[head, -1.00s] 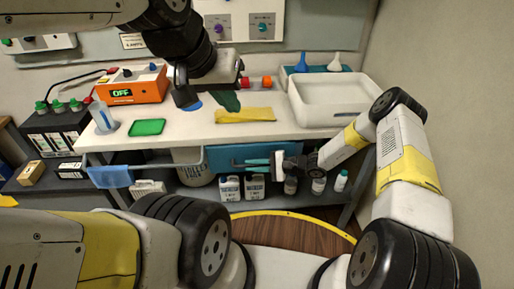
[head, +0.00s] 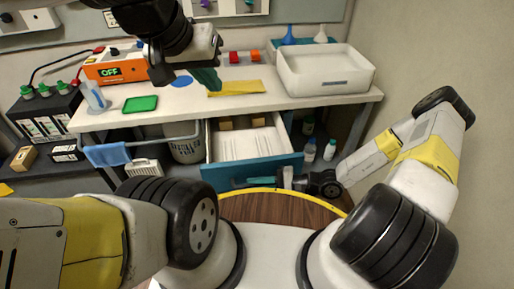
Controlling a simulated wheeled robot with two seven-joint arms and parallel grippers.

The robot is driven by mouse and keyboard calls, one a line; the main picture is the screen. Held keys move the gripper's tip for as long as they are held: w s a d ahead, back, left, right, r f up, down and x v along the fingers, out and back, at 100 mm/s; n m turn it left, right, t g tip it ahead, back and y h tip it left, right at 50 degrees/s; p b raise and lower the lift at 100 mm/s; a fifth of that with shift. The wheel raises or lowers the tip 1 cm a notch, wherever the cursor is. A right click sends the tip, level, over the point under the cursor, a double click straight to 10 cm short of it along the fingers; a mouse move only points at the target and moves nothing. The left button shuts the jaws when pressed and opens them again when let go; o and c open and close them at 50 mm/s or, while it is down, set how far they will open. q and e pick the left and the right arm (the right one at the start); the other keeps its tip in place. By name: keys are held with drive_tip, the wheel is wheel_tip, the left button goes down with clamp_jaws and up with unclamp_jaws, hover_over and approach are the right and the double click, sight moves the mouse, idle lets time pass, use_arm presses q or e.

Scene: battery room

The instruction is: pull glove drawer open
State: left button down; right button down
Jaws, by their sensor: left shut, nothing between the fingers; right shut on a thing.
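The glove drawer (head: 253,167) has a blue front and a pale inside, and it stands pulled out from under the white bench. Small brown boxes lie at its back. My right gripper (head: 284,182) is shut on the drawer's teal bar handle (head: 252,181) at the front. My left gripper (head: 185,76) is shut and empty above the bench top, left of the dark green cloth-like thing (head: 207,78); whether they touch I cannot tell.
On the white bench (head: 180,112) are a white tray (head: 325,72), a yellow cloth (head: 236,88), a green pad (head: 140,104) and an orange device (head: 113,71) reading OFF. A blue cloth (head: 107,154) hangs on a rail at the left. Bottles (head: 309,150) stand beside the drawer.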

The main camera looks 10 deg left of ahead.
drive_tip(key=shift+s+d, duration=0.25)
drive_tip(key=shift+s, duration=0.5)
drive_tip(key=shift+s+d, duration=0.25)
drive_tip(key=shift+s, duration=0.5)
drive_tip(key=c, duration=1.7)
unclamp_jaws()
drive_tip(key=v, duration=0.7)
drive_tip(key=shift+d+r, duration=0.1)
drive_tip(key=shift+d, duration=0.3)
